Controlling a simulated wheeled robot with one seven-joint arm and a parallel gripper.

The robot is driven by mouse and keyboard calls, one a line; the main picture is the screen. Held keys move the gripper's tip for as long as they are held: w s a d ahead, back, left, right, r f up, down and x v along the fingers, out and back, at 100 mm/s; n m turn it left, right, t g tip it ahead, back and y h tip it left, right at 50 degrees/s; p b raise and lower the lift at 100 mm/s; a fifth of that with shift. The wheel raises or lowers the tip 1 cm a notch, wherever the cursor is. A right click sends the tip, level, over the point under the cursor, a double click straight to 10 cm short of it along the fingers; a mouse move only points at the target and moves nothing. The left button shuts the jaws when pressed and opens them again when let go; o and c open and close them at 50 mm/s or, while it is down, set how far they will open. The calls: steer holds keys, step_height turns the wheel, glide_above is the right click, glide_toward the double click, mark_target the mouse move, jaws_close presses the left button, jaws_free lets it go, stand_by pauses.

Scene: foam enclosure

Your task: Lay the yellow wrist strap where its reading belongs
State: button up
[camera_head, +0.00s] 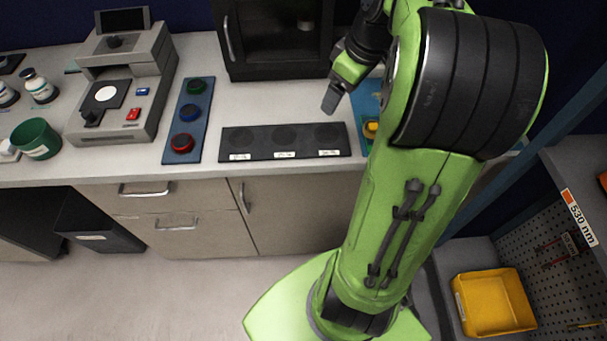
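A small yellow item (371,127), which looks like the yellow wrist strap, lies on a blue surface (365,97) right of the counter's middle. My arm hides part of both. My gripper (332,102) is above the counter, up and left of the yellow item and apart from it. Its fingertips overlap in this view, so I cannot tell whether it is open or shut. A black strip (258,148) with three round dark spots and white labels lies at the counter's front. Its label text is too small to read, and its spots look empty.
A grey instrument (158,86) with blue and red buttons stands at left. A blue board (194,134) with green, blue and red round pieces lies beside it. A green cup (36,139) and bottles (40,88) stand far left. A black cabinet (272,67) stands behind; a yellow bin (494,302) is lower right.

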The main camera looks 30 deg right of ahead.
steer(key=s+a+r, duration=0.1)
steer(key=a+r, duration=0.1)
steer(key=a, duration=0.6)
steer(key=s+a+f+m+t, duration=0.1)
steer(key=s+a+m+t, duration=0.1)
steer(key=s+a, duration=0.9)
steer(key=shift+s+a+f+m+h, duration=0.3)
steer(key=shift+s+m+h, duration=0.1)
steer(key=shift+s+m, duration=0.5)
steer(key=shift+r, duration=0.1)
steer(key=shift+r+p, duration=0.8)
steer(key=shift+p, duration=0.1)
